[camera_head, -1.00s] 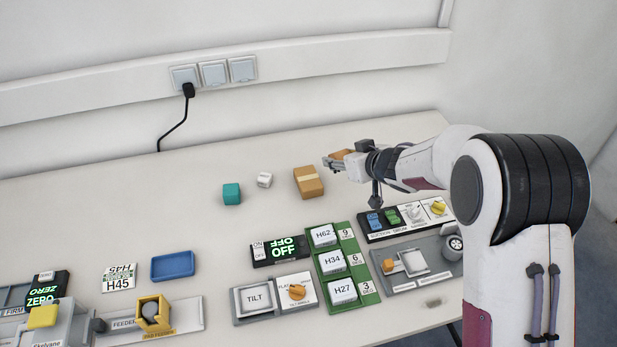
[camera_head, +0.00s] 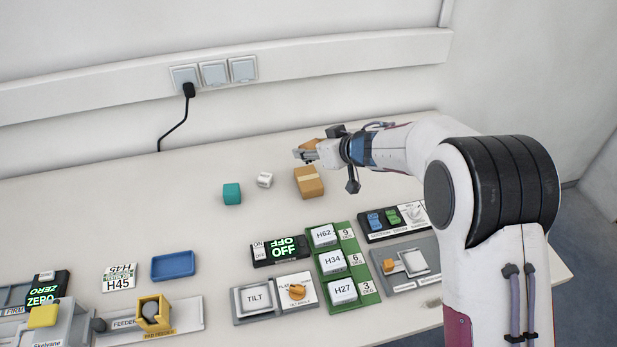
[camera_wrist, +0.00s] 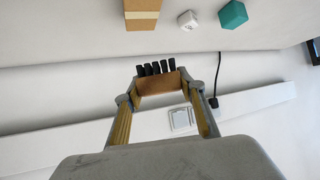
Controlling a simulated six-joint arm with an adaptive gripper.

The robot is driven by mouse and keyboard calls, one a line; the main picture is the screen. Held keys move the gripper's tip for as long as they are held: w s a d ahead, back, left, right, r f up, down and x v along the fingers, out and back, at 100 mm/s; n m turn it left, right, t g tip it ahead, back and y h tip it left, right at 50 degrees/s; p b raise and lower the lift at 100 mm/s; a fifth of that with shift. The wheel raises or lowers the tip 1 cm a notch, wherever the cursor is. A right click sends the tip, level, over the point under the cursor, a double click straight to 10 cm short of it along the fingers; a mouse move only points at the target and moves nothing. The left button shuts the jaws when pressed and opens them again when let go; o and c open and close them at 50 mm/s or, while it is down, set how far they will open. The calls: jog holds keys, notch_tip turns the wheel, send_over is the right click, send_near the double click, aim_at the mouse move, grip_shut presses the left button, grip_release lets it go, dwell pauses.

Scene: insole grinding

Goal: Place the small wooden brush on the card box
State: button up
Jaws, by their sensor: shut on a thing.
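The card box (camera_head: 309,183), brown with a pale tape strip, lies on the table near the back middle. It also shows at the top of the wrist view (camera_wrist: 142,12). My gripper (camera_head: 302,154) is shut on the small wooden brush (camera_wrist: 160,85), whose brown wooden body sits between the fingers and whose dark bristle tufts stick out beyond them. In the head view the brush (camera_head: 311,143) is partly hidden by the fingers. The gripper is in the air, just above and behind the card box in the picture, with the brush apart from it.
A white cube (camera_head: 264,180) and a teal block (camera_head: 232,194) stand left of the card box. A blue tray (camera_head: 173,266), a green rack (camera_head: 347,262) and switch panels (camera_head: 280,251) occupy the front. The table left of the teal block is clear.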

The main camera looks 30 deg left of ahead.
jog(key=shift+f, duration=0.15)
send_over(313, 186)
jog(key=shift+a+f, duration=0.2)
jog(key=shift+f, duration=1.3)
jog(key=shift+a+f, duration=0.15)
jog(key=shift+f, duration=1.35)
jog(key=shift+f, duration=1.85)
jog(key=shift+f, duration=0.15)
jog(key=o, duration=1.1)
jog(key=shift+d+r, duration=0.3)
jog(key=shift+r, duration=0.1)
jog(key=v, duration=1.1)
